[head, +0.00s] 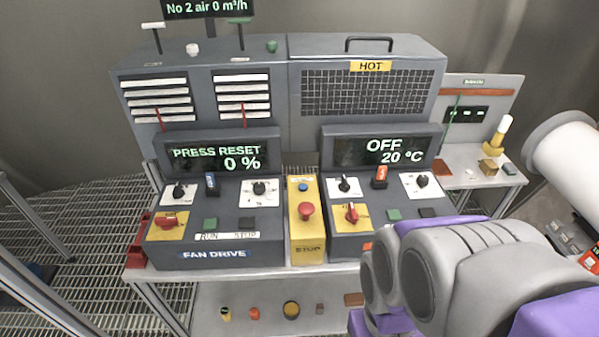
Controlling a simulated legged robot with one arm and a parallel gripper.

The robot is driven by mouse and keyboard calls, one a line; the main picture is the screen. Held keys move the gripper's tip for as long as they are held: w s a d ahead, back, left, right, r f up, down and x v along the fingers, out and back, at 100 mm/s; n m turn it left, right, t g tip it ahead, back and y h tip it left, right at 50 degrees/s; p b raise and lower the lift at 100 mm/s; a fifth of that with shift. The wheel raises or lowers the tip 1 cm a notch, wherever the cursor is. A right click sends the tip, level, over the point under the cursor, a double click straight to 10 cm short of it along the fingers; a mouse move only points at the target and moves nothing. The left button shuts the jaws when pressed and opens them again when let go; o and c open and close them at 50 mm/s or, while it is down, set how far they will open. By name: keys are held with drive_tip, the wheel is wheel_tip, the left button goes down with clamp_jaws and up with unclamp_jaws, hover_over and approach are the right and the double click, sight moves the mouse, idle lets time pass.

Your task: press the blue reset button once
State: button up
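The blue reset button (303,187) is small and round. It sits near the top of a narrow yellow box (293,237) marked STOP, between the two grey control consoles. A red mushroom stop button (306,211) is just below it on the same box. The left display (223,157) reads PRESS RESET and 0 %. Grey and purple links of my arm fill the lower right, to the right of the yellow box and apart from the button in the picture. No gripper fingers show.
The fan drive console (213,254) stands left of the yellow box. The heater-side console (367,243), its display reading OFF 20 °C, stands right, partly behind my arm. Several small parts lie on a lower shelf (209,296). The space above the yellow box looks clear.

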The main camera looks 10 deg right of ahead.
clamp_jaws()
idle(1.2)
